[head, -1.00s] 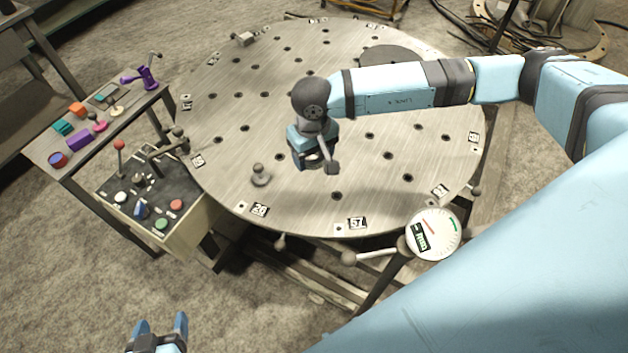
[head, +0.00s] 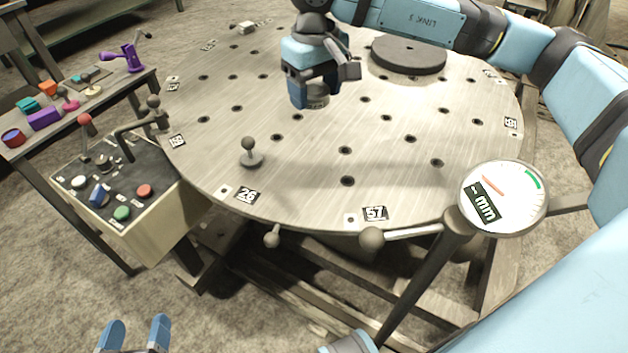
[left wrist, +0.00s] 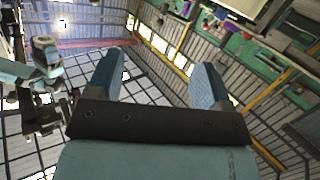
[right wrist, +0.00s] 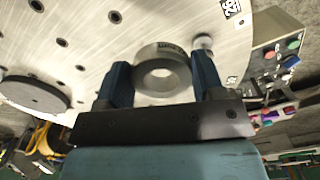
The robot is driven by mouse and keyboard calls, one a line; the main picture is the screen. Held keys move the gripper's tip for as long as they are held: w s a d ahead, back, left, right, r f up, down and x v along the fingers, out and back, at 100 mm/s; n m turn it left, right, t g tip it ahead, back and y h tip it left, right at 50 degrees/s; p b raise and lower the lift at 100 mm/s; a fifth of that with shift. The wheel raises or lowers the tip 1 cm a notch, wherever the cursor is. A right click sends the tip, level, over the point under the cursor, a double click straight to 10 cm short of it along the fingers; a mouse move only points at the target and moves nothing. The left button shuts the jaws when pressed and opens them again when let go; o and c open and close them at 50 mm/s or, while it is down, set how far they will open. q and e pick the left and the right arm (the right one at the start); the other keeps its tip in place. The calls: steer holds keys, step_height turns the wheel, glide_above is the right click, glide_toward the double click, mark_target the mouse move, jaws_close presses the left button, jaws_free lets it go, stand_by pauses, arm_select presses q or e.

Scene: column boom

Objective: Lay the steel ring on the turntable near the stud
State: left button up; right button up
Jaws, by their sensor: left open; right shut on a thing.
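The turntable (head: 300,180) is a large round steel plate with holes and number tags. The stud (head: 250,156), a small grey post with a ball top, stands near its front left edge; it also shows in the right wrist view (right wrist: 203,44). My right gripper (head: 312,98) is shut on the steel ring (right wrist: 184,74), with one finger on each side of it. The ring (head: 317,97) is over the plate, behind and right of the stud; whether it touches the plate I cannot tell. My left gripper (head: 135,338) is open and empty, low at the front left, off the turntable.
A dark disc (head: 408,55) lies on the turntable's back right. A dial gauge (head: 503,198) stands at the front right edge. A control box (head: 125,190) with a lever is left of the plate. A side table (head: 75,110) holds several coloured parts. The plate's middle is clear.

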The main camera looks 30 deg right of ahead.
steer(key=b, duration=0.3)
glide_above(315, 177)
step_height(315, 177, down, 14)
steer(key=shift+w+r, duration=0.1)
steer(key=shift+r, duration=0.15)
step_height(315, 177, down, 6)
steer(key=shift+r+b, duration=0.15)
steer(key=shift+b, duration=0.35)
steer(key=o, duration=0.7)
steer(key=shift+f, duration=0.2)
steer(key=o, duration=0.4)
steer(key=shift+r, duration=0.1)
arm_select(q)
step_height(315, 177, up, 7)
steer(key=d+t+h, duration=0.2)
steer(key=t+h, duration=0.1)
steer(key=shift+d, duration=0.35)
arm_select(e)
steer(key=shift+o, duration=0.2)
steer(key=shift+r, duration=0.1)
